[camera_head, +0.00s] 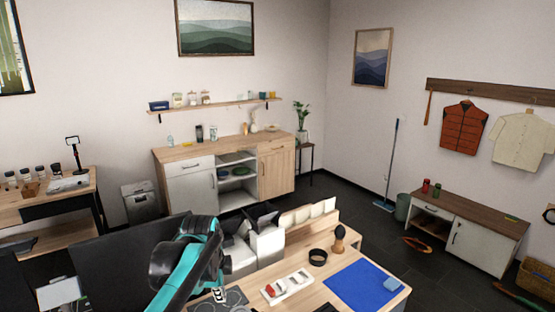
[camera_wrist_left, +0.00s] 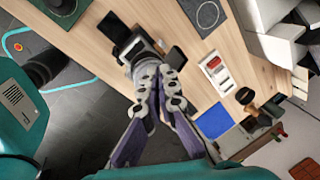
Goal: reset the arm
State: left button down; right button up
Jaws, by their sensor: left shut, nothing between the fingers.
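My left arm comes in from the lower left in the head view, teal and black, over the near edge of the wooden table (camera_head: 318,284). My left gripper (camera_head: 219,292) hangs at its end, partly hidden by the arm. In the left wrist view the gripper's two fingers (camera_wrist_left: 159,88) are together with nothing between them. They appear in front of the table's edge, near a dark phone-like device on a stand (camera_wrist_left: 138,48). My right gripper is not in view.
White bins (camera_head: 262,246) stand behind. Dark floor lies beyond.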

pick_arm(q)
jog(key=s+a+f+n+t, duration=0.1)
jog(key=s+f+n, duration=0.1)
jog(key=s+n, duration=0.3)
jog(key=s+a+f+n+t+b, duration=0.1)
jog(key=s+f+n+t, duration=0.1)
jog(key=s+n, duration=0.4)
jog(key=s+a+f+n+t, duration=0.1)
jog(key=s+f+n, duration=0.3)
jog(key=s, duration=0.5)
jog(key=shift+s+n, duration=0.3)
jog(key=shift+n, duration=0.7)
